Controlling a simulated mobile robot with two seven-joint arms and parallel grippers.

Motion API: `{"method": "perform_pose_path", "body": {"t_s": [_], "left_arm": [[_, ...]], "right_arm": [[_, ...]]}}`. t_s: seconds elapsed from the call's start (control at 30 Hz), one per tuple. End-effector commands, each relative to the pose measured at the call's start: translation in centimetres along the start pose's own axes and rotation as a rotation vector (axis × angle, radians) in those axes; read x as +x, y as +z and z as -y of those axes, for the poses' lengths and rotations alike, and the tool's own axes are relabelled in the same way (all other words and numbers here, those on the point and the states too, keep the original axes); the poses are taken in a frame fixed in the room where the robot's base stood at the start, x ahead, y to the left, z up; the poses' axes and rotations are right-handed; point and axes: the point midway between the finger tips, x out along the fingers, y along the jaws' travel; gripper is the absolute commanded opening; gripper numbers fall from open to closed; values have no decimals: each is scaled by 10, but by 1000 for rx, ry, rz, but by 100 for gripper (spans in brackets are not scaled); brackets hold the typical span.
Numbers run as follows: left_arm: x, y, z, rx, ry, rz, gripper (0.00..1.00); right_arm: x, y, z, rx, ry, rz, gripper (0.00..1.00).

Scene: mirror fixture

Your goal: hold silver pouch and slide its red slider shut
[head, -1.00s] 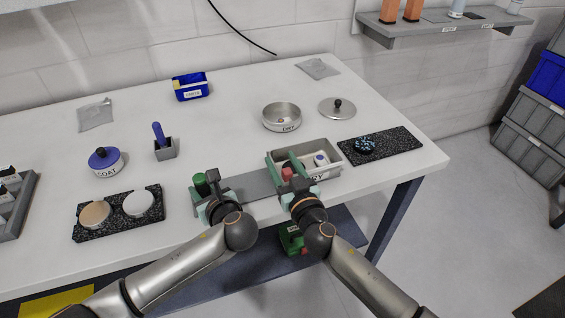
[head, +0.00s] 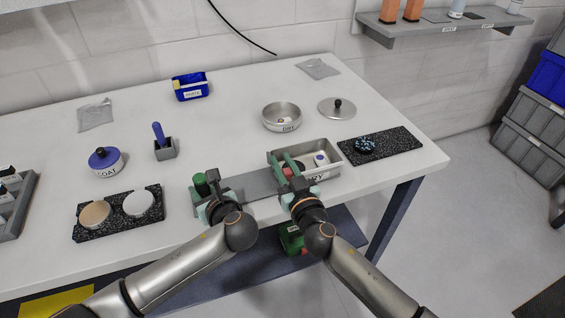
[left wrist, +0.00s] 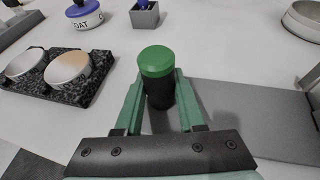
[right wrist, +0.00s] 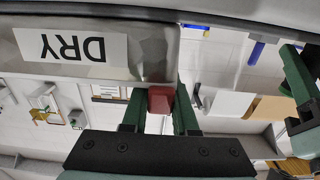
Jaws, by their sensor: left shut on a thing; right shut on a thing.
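Two silver pouches lie flat on the table, one at the left (head: 95,114) and one at the far back right (head: 318,68). My grippers are away from both, and no slider can be made out on either. My left gripper (head: 206,192) is shut around an upright dark cylinder with a green cap (head: 200,181); the cap also shows in the left wrist view (left wrist: 157,61). My right gripper (head: 286,166) is shut on a small red block (right wrist: 161,99) at the near side of a grey tray labelled DRY (right wrist: 150,55).
A grey flat strip (head: 250,187) lies between my grippers. A round DRY dish (head: 282,117), a knobbed lid (head: 337,107), dark speckled slabs, a COAT pot (head: 104,162) and a blue bin (head: 190,87) stand around.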

Motion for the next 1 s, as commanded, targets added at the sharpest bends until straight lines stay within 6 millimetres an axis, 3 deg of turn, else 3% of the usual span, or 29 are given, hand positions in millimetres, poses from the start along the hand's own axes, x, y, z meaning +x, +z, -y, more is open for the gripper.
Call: {"method": "perform_pose_path", "body": {"t_s": [0.77,0.87,1.0], "left_arm": [[1,0,0,0,1,0,0],[1,0,0,0,1,0,0],[0,0,0,0,1,0,0]], "right_arm": [[0,1,0,-1,0,1,0],[0,1,-8,-2,2,3,0],[0,2,-40,-3,6,5,0]]}}
